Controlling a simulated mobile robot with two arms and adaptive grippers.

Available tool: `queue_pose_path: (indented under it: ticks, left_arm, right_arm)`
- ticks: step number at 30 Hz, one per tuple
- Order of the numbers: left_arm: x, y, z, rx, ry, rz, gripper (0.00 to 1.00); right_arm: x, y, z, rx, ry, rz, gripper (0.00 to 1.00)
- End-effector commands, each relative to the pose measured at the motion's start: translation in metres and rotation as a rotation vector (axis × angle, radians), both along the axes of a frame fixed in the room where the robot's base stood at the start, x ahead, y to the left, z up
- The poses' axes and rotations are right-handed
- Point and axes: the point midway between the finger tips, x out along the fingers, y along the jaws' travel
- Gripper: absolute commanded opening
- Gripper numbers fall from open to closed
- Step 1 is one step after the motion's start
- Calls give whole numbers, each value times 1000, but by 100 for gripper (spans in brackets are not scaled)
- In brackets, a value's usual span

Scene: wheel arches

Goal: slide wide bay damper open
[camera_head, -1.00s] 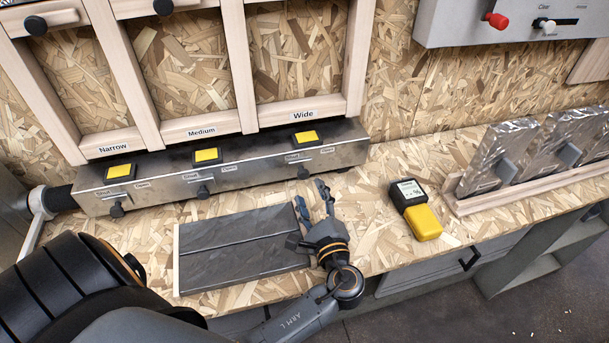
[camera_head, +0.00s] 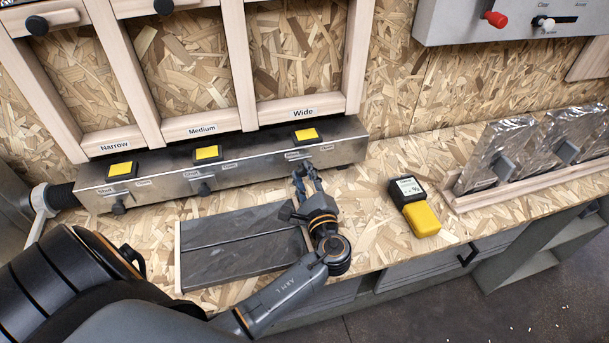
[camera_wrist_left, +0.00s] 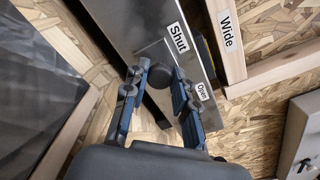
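The wide bay damper is the rightmost slot on the grey metal duct (camera_head: 345,155), under the "Wide" sign. Its dark round knob (camera_wrist_left: 160,77) shows in the left wrist view, close to the "Shut" label (camera_wrist_left: 178,38); the "Open" label (camera_wrist_left: 202,91) lies further right. My left gripper (camera_head: 305,172) is at the duct's front face, and in the left wrist view its two blue-padded fingers (camera_wrist_left: 160,80) stand on either side of the knob. Whether they press on it cannot be told. The head view hides the knob behind the fingers. My right gripper is not in view.
Two dark slabs (camera_head: 240,240) lie on the workbench under my left forearm. A yellow and black meter (camera_head: 414,207) lies to the right of my gripper. A wooden rack (camera_head: 500,198) with wrapped panels stands further right. Narrow and medium knobs (camera_head: 204,189) sit left along the duct.

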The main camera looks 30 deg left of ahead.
Motion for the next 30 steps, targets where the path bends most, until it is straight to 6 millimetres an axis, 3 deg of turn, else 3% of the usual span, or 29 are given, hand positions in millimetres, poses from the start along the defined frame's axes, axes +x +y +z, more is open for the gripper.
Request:
queue_pose_path:
  ticks: [7,16,25,26,29,30]
  left_arm:
    - [3,-3,-1,-1,0,1,0]
    - [39,-33,-2,-2,-1,2,0]
    - [42,-36,1,-1,-2,-3,0]
    - [42,-36,1,-1,-2,-4,29]
    - [42,-36,1,-1,-2,-4,49]
    - [42,-36,1,-1,-2,-2,51]
  right_arm:
    - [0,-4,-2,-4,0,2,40]
    - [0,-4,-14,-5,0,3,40]
    - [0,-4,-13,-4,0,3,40]
    - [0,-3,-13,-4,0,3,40]
    - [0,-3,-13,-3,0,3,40]
    - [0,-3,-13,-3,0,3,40]
